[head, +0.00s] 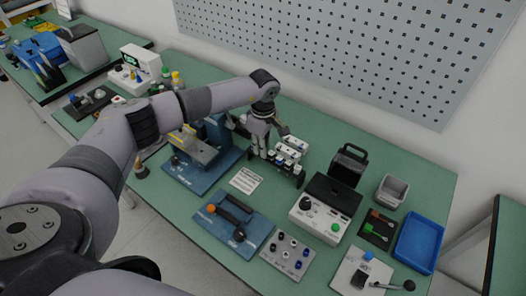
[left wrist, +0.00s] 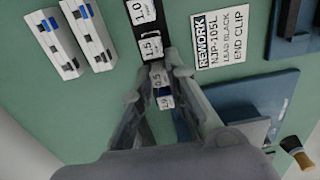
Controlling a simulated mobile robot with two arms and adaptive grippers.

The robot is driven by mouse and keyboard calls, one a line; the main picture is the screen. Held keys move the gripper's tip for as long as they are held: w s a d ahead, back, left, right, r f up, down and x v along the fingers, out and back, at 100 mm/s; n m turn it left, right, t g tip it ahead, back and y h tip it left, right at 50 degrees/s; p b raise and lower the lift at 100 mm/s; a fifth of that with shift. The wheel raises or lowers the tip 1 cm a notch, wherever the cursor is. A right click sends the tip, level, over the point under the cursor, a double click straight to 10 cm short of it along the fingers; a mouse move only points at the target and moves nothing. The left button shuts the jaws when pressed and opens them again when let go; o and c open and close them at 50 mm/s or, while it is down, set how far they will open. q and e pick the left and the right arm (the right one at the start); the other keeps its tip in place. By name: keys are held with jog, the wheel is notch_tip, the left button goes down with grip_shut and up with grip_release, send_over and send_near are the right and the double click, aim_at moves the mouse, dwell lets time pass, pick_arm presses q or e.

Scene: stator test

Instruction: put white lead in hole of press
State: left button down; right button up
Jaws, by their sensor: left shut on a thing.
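My left gripper (head: 270,148) reaches down over a black rack of white-labelled blocks, and its tips close together on a small thing. In the left wrist view the fingertips (left wrist: 167,62) meet at the row of labels (left wrist: 152,46), reading 1.0, 1.5 and 0.5. The thing between the tips is mostly hidden. I cannot make out a white lead. A blue machine with a grey bed (head: 199,152), possibly the press, stands left of the gripper; its hole cannot be made out. My right gripper is not in view.
A rework card (head: 246,180) reading "lead black" lies in front of the rack. Two white blocks (left wrist: 85,32) lie beside it. A blue base with an orange-tipped black lever (head: 234,213) is nearer. A tester box (head: 320,222) and blue tray (head: 419,243) stand right.

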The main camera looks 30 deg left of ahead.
pick_arm(q)
jog(key=shift+r+p, duration=1.6)
jog(key=shift+r, duration=1.3)
